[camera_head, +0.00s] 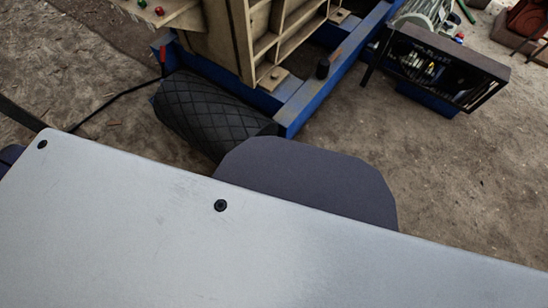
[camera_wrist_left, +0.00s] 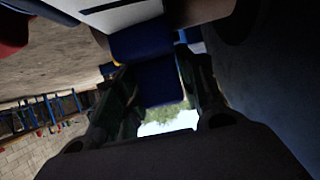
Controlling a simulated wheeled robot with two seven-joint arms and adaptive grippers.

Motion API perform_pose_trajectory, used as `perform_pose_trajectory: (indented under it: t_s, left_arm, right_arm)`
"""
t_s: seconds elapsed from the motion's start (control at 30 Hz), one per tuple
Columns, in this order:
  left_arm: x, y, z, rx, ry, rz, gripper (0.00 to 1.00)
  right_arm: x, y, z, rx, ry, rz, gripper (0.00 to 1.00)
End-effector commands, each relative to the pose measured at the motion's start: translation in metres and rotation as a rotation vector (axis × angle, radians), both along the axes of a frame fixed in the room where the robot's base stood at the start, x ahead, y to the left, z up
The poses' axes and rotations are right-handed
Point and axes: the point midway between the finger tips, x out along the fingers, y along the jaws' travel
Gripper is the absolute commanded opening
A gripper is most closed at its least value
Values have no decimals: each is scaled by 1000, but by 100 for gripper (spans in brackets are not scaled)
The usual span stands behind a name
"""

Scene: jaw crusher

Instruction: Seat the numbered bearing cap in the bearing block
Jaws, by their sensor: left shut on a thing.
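In the left wrist view my left gripper (camera_wrist_left: 162,88) has its two dark fingers on either side of a dark blue piece (camera_wrist_left: 158,82), and it is shut on it. The piece appears to be the bearing cap, but no number on it is readable. A larger blue part (camera_wrist_left: 140,42) shows directly above it; I cannot tell whether the two touch or are one body. The bearing block cannot be made out for certain in either view. Neither gripper shows in the head view. My right gripper is not in view.
In the head view a blue frame (camera_head: 318,92) carries a tan ribbed structure (camera_head: 228,35), with a black quilted roll (camera_head: 205,108) beside it. A dark open-fronted box (camera_head: 440,65) stands at the upper right. Bare dirt ground (camera_head: 455,150) lies at the right. A large pale plate fills the foreground.

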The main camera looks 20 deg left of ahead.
Motion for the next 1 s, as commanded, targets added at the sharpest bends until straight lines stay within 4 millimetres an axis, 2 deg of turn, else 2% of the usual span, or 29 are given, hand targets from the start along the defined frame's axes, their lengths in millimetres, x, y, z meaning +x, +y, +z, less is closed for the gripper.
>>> perform_pose_trajectory:
  t_s: [0.5,0.53,0.6,0.7,1.0]
  left_arm:
    - [1,0,-2,-1,-4,0,0]
    - [0,0,-3,0,0,0,43]
    - [0,0,-3,0,0,0,52]
    - [0,0,-3,0,0,0,60]
    - [0,0,-3,0,0,0,60]
  right_arm:
    - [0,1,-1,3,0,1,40]
    - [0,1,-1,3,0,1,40]
    - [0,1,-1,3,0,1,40]
    - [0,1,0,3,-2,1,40]
    - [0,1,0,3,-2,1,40]
